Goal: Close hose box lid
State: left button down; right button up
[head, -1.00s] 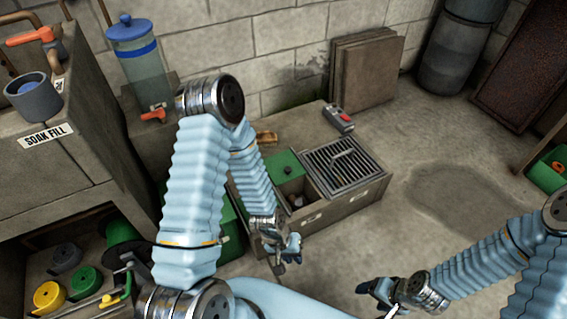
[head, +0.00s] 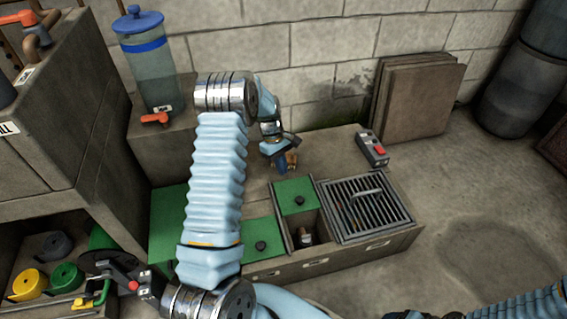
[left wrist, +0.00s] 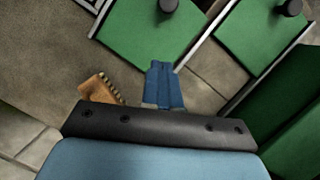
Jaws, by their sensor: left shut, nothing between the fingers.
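A low stone box holds green lids with dark knobs. One green lid (head: 296,190) is set back, and the compartment (head: 308,250) in front of it is open with a small brownish object inside. Another green lid (head: 250,233) lies to its left. My left gripper (head: 284,168) is shut and empty, behind the set-back lid. In the left wrist view its blue fingers (left wrist: 164,84) point at the lids, with one green lid (left wrist: 155,35) just beyond. I cannot tell whether they touch anything. Only a sliver of my right gripper (head: 404,316) shows at the bottom edge.
A brown brush-like object (left wrist: 98,92) lies beside the left fingers. A metal grate (head: 366,208) covers the box's right part. A grey control box with a red button (head: 373,149) stands behind it. A blue-lidded canister (head: 149,65) stands at the back left. Floor at right is clear.

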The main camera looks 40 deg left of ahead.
aim_at(293, 198)
pick_arm(q)
jog(key=x, duration=0.6)
jog(key=shift+b, duration=0.3)
jog(key=d, duration=0.2)
jog(key=shift+s+d, duration=0.25)
jog(key=shift+s, duration=0.05)
jog(key=shift+s+d+f, duration=0.1)
jog(key=shift+s+d, duration=0.05)
jog(key=shift+d, duration=0.5)
pick_arm(e)
jog(key=shift+f, duration=0.4)
